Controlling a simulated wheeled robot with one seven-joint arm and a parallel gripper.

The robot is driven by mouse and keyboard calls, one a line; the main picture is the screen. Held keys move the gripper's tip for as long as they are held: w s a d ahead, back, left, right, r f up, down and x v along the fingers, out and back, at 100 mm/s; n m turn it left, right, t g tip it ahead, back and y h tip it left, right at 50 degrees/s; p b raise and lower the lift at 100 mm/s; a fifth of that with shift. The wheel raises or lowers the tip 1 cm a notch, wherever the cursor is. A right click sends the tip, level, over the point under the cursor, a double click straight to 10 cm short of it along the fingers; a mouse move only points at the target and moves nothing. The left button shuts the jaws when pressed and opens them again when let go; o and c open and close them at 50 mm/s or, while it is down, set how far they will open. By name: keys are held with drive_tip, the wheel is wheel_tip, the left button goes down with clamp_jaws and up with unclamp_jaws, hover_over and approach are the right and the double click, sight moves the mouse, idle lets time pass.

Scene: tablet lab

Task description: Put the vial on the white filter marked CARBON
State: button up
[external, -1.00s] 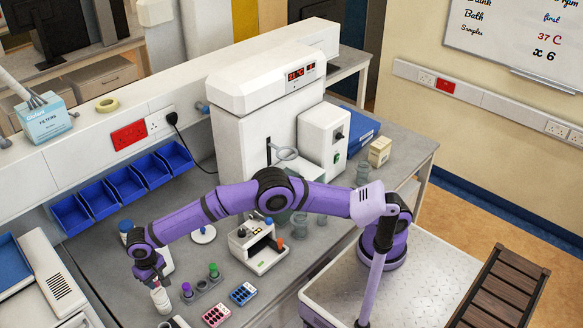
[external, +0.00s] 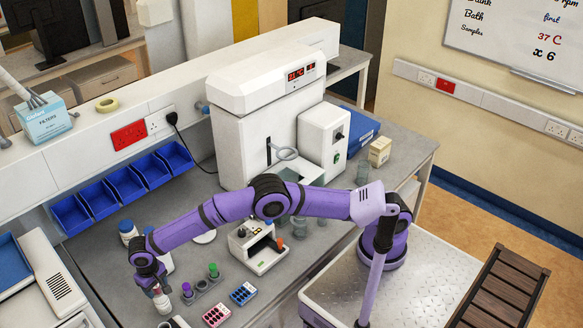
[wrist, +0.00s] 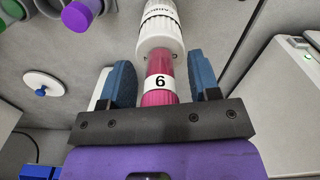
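The vial (wrist: 160,88), with pink liquid and a white label marked 6, is between the two blue finger pads of my gripper (wrist: 161,82) in the wrist view. A narrow gap shows on each side of it, so my gripper looks open around it. The far end of the vial meets the white filter (wrist: 160,30), whose printed text is upside down and looks like CARBON. In the external view, my gripper (external: 155,285) is low over the bench, with the white filter (external: 163,304) just below it. Whether the vial is seated there is hard to tell.
A blue-capped bottle (external: 127,231) stands behind my wrist.

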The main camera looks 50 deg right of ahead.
drive_tip(key=shift+r, duration=0.1)
wheel_tip(320, 180, up, 12)
drive_tip(key=shift+r, duration=0.1)
idle(0.5)
